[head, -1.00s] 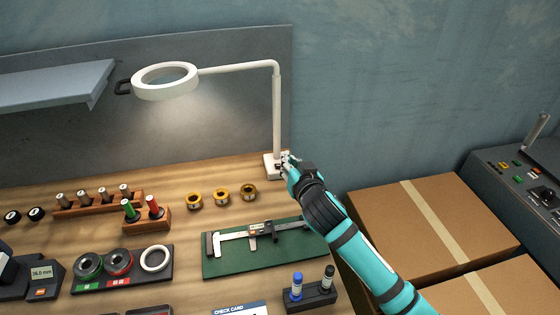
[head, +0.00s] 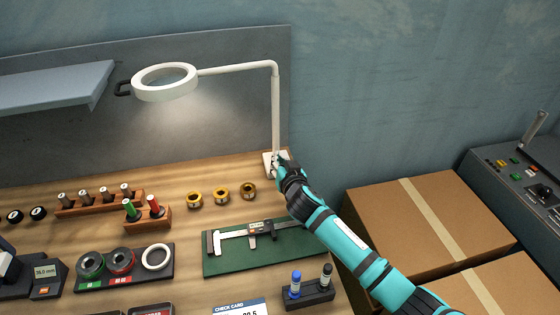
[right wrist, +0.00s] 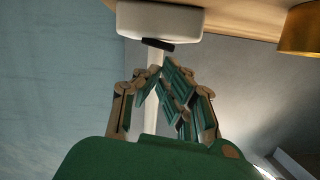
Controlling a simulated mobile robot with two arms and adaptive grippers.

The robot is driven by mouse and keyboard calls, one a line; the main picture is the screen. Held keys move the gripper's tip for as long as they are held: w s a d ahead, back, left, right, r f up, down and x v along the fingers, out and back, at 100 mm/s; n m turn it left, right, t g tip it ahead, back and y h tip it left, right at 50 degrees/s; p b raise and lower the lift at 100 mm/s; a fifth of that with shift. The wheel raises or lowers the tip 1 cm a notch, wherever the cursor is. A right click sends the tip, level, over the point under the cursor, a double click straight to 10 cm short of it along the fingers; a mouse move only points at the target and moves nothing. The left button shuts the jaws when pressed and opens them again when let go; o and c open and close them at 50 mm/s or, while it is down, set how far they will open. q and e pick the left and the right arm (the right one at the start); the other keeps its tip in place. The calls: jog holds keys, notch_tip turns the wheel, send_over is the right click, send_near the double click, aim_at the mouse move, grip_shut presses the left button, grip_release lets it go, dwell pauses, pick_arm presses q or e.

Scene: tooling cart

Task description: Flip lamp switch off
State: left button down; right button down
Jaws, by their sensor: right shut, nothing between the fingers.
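The white lamp (head: 276,110) stands at the back right of the workbench. Its ring head (head: 165,82) casts a light glow on the grey panel behind. The lamp's base (head: 267,164) is partly covered by my right gripper (head: 281,161), which is at its right side. In the right wrist view the white base (right wrist: 160,19) is at the top, with a dark switch (right wrist: 158,44) on its edge. My right gripper's fingers (right wrist: 155,72) are shut and empty just below the switch in that picture; I cannot tell whether they touch it. My left gripper is not in view.
Brass rings (head: 221,195) stand left of the base. A caliper on a green mat (head: 225,264) lies in front of it, with a marker holder (head: 312,296) nearer. Cardboard boxes (head: 385,220) and a control panel (head: 500,158) stand to the right.

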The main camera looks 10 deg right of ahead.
jog(key=shift+a+f+n+b, duration=0.2)
jog(key=shift+f+n+b, duration=0.1)
jog(key=shift+f+b, duration=0.15)
jog(key=shift+a+f+n+h, duration=0.15)
jog(key=shift+a+n+h, duration=0.05)
jog(key=shift+n+h, duration=0.2)
jog(key=shift+d+r, duration=0.15)
jog(key=shift+r, duration=0.4)
notch_tip(320, 180, up, 9)
jog(key=shift+r, duration=0.1)
